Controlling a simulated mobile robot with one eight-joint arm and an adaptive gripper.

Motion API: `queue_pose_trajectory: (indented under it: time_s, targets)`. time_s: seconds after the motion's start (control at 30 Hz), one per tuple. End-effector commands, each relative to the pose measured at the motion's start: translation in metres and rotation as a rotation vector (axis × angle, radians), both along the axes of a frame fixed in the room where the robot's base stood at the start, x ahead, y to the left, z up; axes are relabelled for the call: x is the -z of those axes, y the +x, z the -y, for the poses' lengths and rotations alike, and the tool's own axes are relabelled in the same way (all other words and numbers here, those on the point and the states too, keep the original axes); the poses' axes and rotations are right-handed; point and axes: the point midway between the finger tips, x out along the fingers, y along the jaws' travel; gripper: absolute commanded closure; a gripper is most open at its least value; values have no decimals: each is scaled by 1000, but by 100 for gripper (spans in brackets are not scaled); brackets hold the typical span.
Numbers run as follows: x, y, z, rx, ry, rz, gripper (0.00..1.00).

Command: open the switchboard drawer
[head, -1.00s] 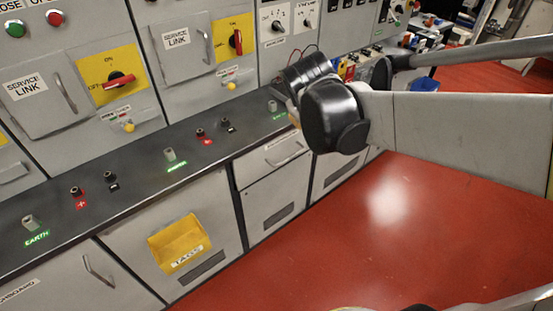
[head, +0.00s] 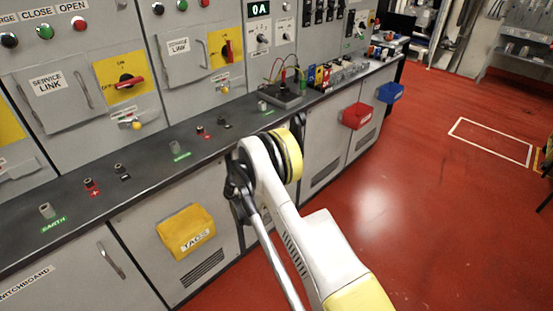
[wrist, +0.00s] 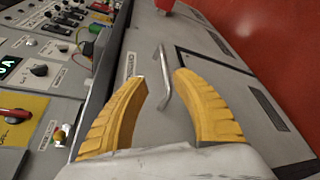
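In the head view, a label reading "…WITCHBOARD" (head: 27,283) sits on a grey front at the lower left. That front has a metal handle (head: 111,260) and looks closed. In the wrist view, my gripper (wrist: 162,80) is open, its two yellow fingers apart and pointing at a grey drawer front. A metal bar handle (wrist: 166,78) shows between and beyond the fingertips, with no visible contact. A small label (wrist: 130,64) beside that handle is too small to read. In the head view, my arm hides the fingers and this front.
A dark counter (head: 140,172) with posts and sockets runs above the fronts. A yellow TAGS bin (head: 186,232) hangs on the cabinet between the labelled front and my arm. A red bin (head: 356,116) and a blue bin (head: 391,92) hang farther right. The red floor (head: 420,200) is open.

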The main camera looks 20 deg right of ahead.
Motion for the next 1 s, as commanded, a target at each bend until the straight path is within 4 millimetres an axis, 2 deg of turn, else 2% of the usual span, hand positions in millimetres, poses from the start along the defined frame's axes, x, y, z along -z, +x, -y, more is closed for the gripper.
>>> queue_pose_trajectory:
  time_s: [0.03, 0.27, 0.5, 0.7, 1.0]
  targets:
    - [7, 0, 1, -2, -16, -5, 68]
    - [18, 11, 16, -1, -32, -8, 68]
    - [29, 41, 53, -1, -31, -9, 68]
    - [34, 59, 75, -2, -29, -7, 68]
    - [34, 66, 83, -3, -29, -8, 68]
